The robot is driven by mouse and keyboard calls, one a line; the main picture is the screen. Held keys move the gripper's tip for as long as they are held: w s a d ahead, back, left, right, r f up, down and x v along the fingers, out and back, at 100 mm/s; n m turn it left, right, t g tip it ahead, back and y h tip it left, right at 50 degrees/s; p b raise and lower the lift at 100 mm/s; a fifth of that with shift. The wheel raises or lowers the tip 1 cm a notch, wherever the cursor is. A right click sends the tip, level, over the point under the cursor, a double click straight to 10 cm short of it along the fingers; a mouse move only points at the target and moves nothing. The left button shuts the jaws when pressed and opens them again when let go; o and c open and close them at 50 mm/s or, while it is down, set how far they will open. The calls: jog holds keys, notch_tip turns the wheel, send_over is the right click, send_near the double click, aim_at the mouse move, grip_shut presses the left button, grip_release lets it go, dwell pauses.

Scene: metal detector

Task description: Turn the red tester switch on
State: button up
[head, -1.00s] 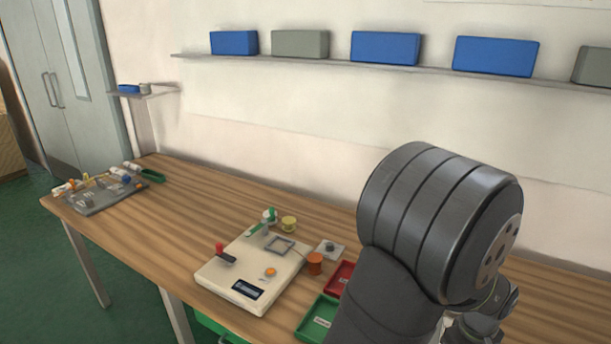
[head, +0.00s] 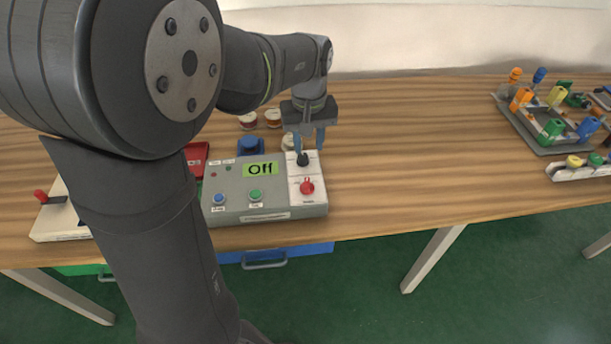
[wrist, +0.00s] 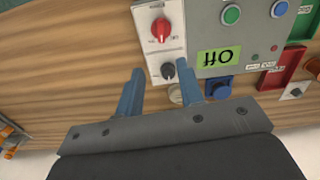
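The red tester switch (head: 307,187) is a round red knob on the white right-hand panel of the grey tester box (head: 236,186). The tester's green display (head: 260,169) reads "Off". A black knob (head: 303,159) sits behind the red one on the same panel. My gripper (head: 309,146) points down above the panel's back part, near the black knob. In the wrist view the red switch (wrist: 160,30) lies beyond the fingertips, and the black knob (wrist: 168,71) shows between them. My gripper (wrist: 160,72) is open with nothing held.
Blue and green buttons (head: 255,195) are on the tester's front. A blue part (head: 250,145) and small round pieces stand behind it. A red tray (head: 196,157) is to the left. Racks with coloured parts (head: 545,120) stand at far right. The table between is clear.

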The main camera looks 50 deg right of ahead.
aim_at(307, 182)
notch_tip(307, 182, up, 5)
jog(key=m, duration=0.3)
jog(key=f, duration=1.7)
jog(key=shift+s+a+f, duration=0.1)
jog(key=shift+a+f, duration=0.05)
jog(key=shift+a, duration=0.2)
jog(key=shift+c, duration=0.2)
